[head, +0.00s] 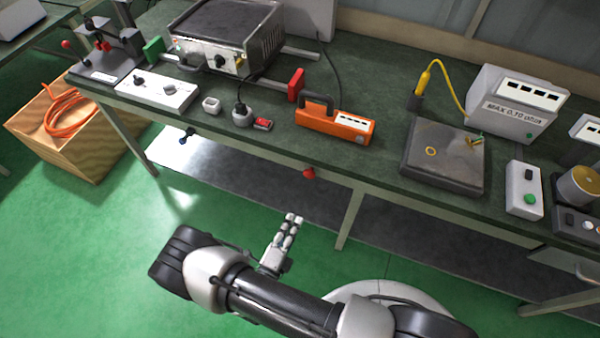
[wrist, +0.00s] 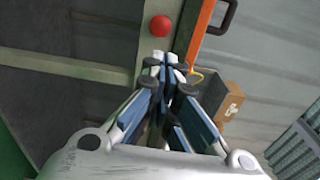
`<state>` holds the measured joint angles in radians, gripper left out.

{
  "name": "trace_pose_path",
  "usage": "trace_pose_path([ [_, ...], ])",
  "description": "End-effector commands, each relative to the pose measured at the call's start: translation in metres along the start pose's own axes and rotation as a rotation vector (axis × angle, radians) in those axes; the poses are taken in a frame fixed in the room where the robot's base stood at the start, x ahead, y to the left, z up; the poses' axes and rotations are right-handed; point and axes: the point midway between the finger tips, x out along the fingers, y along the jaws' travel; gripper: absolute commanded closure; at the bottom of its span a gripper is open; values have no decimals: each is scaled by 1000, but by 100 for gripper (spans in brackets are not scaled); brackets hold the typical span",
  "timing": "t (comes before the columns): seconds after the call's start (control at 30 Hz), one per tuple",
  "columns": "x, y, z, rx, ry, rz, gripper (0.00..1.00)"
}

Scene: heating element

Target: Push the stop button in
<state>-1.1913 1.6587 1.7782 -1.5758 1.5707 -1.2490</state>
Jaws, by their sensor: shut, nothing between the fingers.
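A round red button (head: 309,173), which looks like the stop button, is at the front edge of the workbench, below the orange device. In the wrist view the red button (wrist: 159,25) shows near the top, just beyond my fingertips. My gripper (head: 293,217) is in front of the bench, below and slightly left of the button in the head view. In the wrist view my gripper (wrist: 166,60) has its fingers together with nothing between them. A gap shows between the fingertips and the button. I cannot tell how far in the button sits.
The green workbench (head: 385,115) carries an orange device (head: 335,122), a hotplate (head: 225,25), a dark plate block (head: 443,160) and a white box with a green button (head: 524,190). A dark knob (head: 186,136) is at the bench's front edge.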

Motion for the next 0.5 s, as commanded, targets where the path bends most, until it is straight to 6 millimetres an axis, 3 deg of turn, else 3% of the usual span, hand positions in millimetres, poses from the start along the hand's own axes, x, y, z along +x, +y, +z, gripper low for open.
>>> trace_pose_path([
  [0.5,-1,6,0,-27,-26,-1,100],
])
